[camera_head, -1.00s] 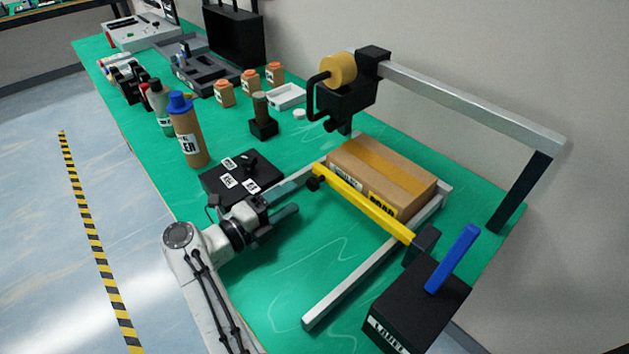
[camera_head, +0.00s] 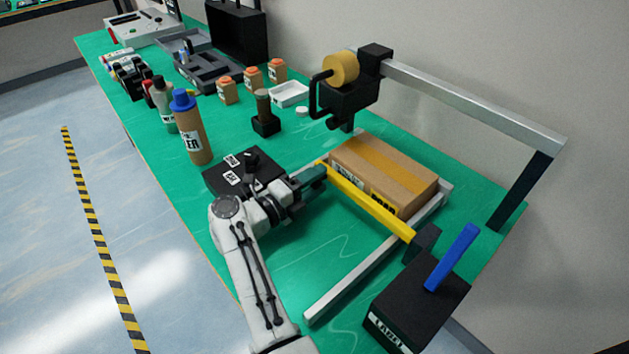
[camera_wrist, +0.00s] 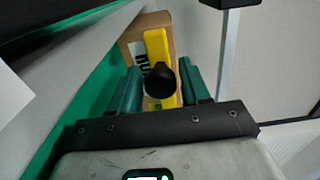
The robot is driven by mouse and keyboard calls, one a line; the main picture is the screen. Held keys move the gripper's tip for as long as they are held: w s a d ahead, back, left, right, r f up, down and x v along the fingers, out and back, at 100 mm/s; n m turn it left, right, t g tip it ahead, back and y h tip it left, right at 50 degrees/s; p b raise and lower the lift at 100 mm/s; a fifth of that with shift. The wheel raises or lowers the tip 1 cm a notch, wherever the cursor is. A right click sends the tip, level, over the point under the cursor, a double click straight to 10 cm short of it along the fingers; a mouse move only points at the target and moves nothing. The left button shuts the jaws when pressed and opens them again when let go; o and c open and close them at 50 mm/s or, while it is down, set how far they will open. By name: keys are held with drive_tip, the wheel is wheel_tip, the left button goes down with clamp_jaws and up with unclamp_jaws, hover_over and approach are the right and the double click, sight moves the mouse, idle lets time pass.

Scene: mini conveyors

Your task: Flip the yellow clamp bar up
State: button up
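The yellow clamp bar (camera_head: 368,203) lies low along the near side of a cardboard box (camera_head: 385,175), running from the box's left end to a black hinge post (camera_head: 422,243). My gripper (camera_head: 312,180) is at the bar's left end, and its fingers hide the black knob in the head view. In the wrist view the black knob (camera_wrist: 160,80) sits on the yellow bar (camera_wrist: 156,45) between my two green fingers (camera_wrist: 160,92). The fingers are apart, with visible space on both sides of the knob.
A black base with a blue lever (camera_head: 452,257) stands at the right front. A tape head (camera_head: 343,85) hangs on a metal frame (camera_head: 470,105) behind the box. A black labelled block (camera_head: 235,170) lies close to my wrist. Bottles (camera_head: 190,130) stand further left.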

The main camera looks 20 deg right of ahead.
clamp_jaws()
idle(0.4)
